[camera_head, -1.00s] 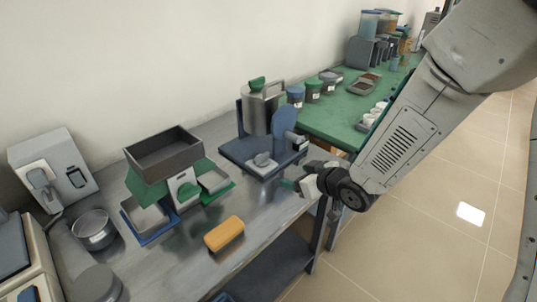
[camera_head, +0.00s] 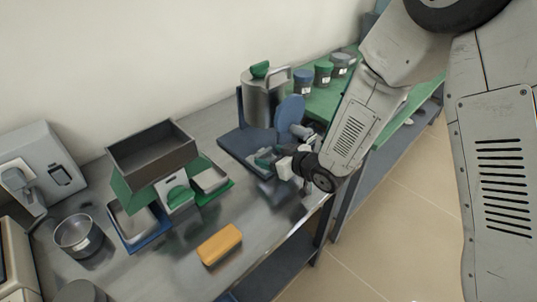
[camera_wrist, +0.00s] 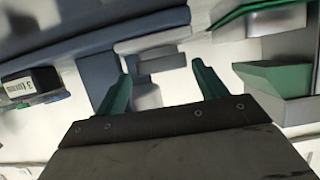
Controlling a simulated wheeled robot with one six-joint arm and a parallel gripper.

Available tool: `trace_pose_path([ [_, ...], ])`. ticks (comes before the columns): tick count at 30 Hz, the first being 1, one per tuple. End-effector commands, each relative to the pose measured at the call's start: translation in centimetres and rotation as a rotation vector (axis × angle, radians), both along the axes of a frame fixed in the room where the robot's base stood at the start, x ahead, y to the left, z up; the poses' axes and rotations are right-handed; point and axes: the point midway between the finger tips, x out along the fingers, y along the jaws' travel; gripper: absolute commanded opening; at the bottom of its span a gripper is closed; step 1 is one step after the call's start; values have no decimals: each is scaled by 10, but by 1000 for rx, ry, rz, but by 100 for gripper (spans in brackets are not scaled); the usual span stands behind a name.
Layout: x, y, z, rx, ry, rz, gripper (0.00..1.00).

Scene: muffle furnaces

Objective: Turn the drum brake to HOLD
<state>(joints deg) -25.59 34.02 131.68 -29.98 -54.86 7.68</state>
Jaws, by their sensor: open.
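A blue-based device (camera_head: 235,146) carries a steel drum-like canister (camera_head: 262,103) with a green knob on its lid and an upright blue disc (camera_head: 290,112). I see no HOLD marking. My gripper (camera_head: 264,158) is open at the front of this base. In the wrist view, its green fingers (camera_wrist: 163,75) stand apart, with the grey knob between and just beyond them. I cannot tell whether they touch it.
A dark open tray (camera_head: 152,152) on a green stand and a blue-edged tray (camera_head: 138,228) stand left. A yellow block (camera_head: 219,244) lies near the bench's front edge. A steel bowl (camera_head: 78,236) is far left. Lidded jars (camera_head: 323,73) stand on the green bench behind.

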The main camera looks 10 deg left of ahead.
Motion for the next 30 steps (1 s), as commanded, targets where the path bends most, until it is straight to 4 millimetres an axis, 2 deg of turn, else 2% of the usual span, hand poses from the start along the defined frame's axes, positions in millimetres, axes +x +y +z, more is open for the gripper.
trace_pose_path([
  [4,7,11,-5,1,-1,2,71],
  [13,8,15,-6,0,0,4,71],
  [14,8,15,-6,0,0,4,65],
  [15,8,15,-6,0,0,4,54],
  [17,8,15,-6,0,0,4,39],
  [30,5,17,-6,0,0,-62,39],
])
